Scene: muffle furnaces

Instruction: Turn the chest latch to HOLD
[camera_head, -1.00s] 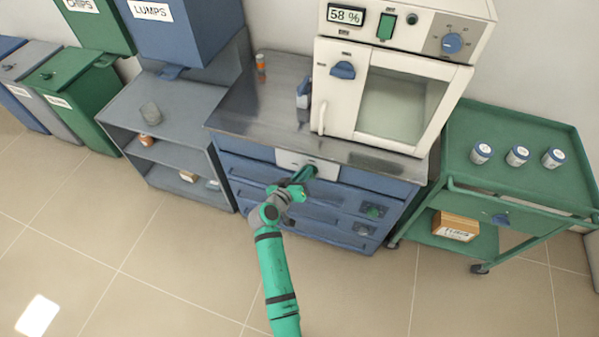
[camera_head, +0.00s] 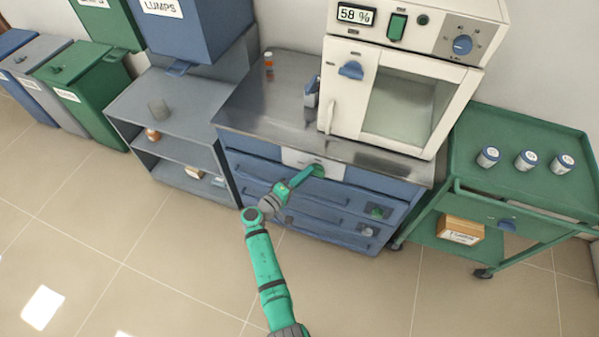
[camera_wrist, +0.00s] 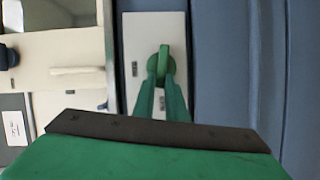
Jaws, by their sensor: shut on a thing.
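The chest latch (camera_wrist: 163,62) is a green knob with a raised grip on a pale plate (camera_wrist: 133,30) at the top front of the blue drawer chest (camera_head: 262,168). My gripper (camera_wrist: 164,76) is shut on the latch, its two green fingers on either side of the grip. In the head view my gripper (camera_head: 314,171) reaches the plate, and its fingers cover most of the latch. Small dark labels show on the plate in the wrist view, too small to read.
A white furnace (camera_head: 395,95) stands on the chest's metal top. A green cart (camera_head: 470,190) with several jars is at right. A grey shelf (camera_head: 170,125) and bins stand at left. The floor in front is clear.

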